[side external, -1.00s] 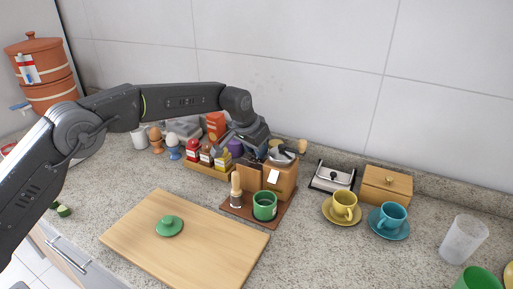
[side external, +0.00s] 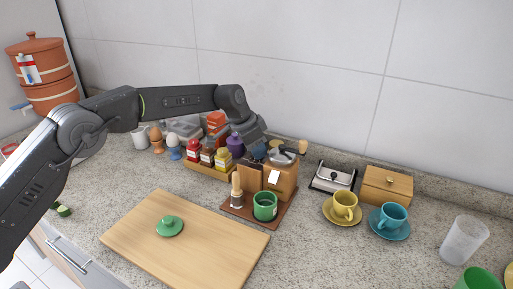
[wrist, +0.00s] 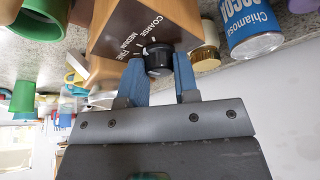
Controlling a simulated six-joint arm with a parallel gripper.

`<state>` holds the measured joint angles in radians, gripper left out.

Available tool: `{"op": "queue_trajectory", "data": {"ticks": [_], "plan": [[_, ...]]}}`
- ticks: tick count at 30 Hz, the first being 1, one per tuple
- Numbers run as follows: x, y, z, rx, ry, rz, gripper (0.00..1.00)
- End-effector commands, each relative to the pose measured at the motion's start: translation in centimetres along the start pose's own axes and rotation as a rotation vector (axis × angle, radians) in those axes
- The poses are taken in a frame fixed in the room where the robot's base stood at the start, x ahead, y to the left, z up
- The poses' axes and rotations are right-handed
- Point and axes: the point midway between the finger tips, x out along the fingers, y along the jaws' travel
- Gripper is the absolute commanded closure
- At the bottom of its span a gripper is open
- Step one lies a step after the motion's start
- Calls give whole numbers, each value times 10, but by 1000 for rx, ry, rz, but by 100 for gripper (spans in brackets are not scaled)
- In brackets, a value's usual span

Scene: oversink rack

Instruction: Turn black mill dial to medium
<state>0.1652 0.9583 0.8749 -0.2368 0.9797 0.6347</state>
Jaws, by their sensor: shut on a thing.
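The wooden mill (side external: 282,180) stands on a brown board at the back of the counter. In the wrist view the mill (wrist: 120,25) shows the words COARSE, MEDIUM and FINE beside its black dial (wrist: 158,58). The blue fingers of my gripper (wrist: 159,68) are shut on the dial, one on each side. I cannot clearly tell which word the dial points to. In the side view my gripper (side external: 258,152) is at the mill's back left, and the dial is hidden.
A green cup (side external: 265,207) and a wooden-handled brush (side external: 237,190) stand in front of the mill. Spice jars (side external: 207,156) in a wooden tray are close on the left. A metal-topped box (side external: 333,177) is on the right. The cutting board (side external: 190,245) lies in front.

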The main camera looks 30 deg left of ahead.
Motion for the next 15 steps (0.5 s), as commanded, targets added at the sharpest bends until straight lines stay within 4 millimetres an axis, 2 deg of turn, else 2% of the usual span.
{"op": "queue_trajectory", "data": {"ticks": [6, 7, 15], "plan": [[-1, 0, -1, 0, 3, -2, 95], [-1, 0, -1, -1, 3, -2, 70], [0, 0, 0, -1, 2, -1, 46]]}}
